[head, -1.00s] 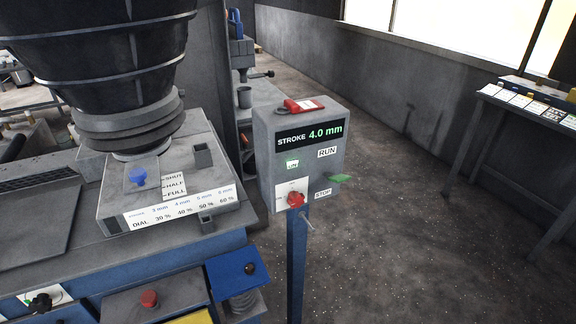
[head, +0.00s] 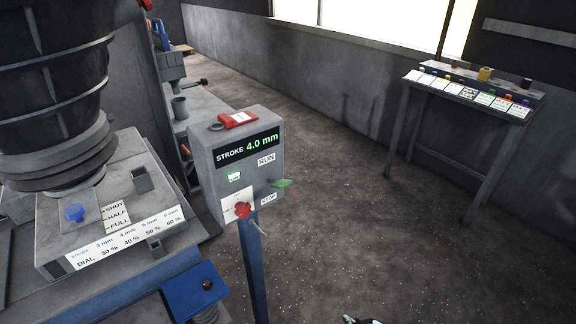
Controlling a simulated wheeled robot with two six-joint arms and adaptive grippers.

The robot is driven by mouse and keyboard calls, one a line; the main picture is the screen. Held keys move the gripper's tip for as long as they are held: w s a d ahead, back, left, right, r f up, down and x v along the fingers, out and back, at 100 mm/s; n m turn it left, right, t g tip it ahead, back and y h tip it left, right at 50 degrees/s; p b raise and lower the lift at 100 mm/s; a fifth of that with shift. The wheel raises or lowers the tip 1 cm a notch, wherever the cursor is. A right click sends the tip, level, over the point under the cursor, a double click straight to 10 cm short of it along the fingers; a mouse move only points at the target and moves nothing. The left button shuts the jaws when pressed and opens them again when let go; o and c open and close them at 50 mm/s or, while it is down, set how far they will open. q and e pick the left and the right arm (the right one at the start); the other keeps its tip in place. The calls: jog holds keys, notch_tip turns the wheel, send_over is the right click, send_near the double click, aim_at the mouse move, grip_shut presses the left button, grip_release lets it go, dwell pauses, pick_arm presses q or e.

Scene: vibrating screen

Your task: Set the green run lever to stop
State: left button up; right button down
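The grey control box (head: 235,165) stands on a blue post left of the picture's middle. Its display reads STROKE 4.0 mm. The green run lever (head: 281,184) sticks out at the right side of the box front, between the RUN label (head: 266,159) above and the STOP label (head: 268,199) below. A small part of a dark gripper (head: 362,321) shows at the bottom edge; I cannot tell its finger state, but it lies right of the post, apart from the box, and is probably my right one. My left gripper is out of view.
A red knob (head: 242,209) sits low on the box front, and a red tag (head: 238,119) lies on top. The hopper machine (head: 110,215) fills the left. A side table (head: 405,100) with coloured items stands at the far right. The floor between is clear.

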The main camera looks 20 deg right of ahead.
jog(key=w+a+r+t+y+p, duration=0.1)
jog(key=w+r+t, duration=0.1)
jog(key=w+r, duration=0.6)
jog(key=w+a+r+t+y+p, duration=0.1)
jog(key=w+r+t, duration=0.15)
jog(key=r, duration=0.95)
jog(key=a+r+n+t+y+p, duration=0.1)
jog(key=a+r, duration=0.3)
jog(key=r, duration=0.9)
jog(key=w+a+r+n+t+y+p, duration=0.1)
jog(key=a+r+n+t+y, duration=0.1)
jog(key=r, duration=1.2)
jog(key=shift+w+a+r+n+y+p, duration=0.2)
jog(key=shift+a+r+n+y+p, duration=0.15)
jog(key=shift+a+n+y, duration=0.5)
jog(key=shift+w+a+f, duration=0.1)
jog(key=shift+a, duration=0.05)
send_over(287, 182)
jog(key=w, duration=0.2)
jog(key=shift+s+a+f, duration=0.25)
jog(key=shift+a+f, duration=0.15)
jog(key=shift+f, duration=0.3)
jog(key=f, duration=0.1)
jog(key=s+f, duration=0.1)
jog(key=shift+s+d+f, duration=0.2)
jog(key=shift+d+f, duration=0.1)
jog(key=shift+d, duration=0.05)
jog(key=shift+s+d+f, duration=0.2)
jog(key=shift+s+f, duration=0.2)
jog(key=shift+f, duration=0.05)
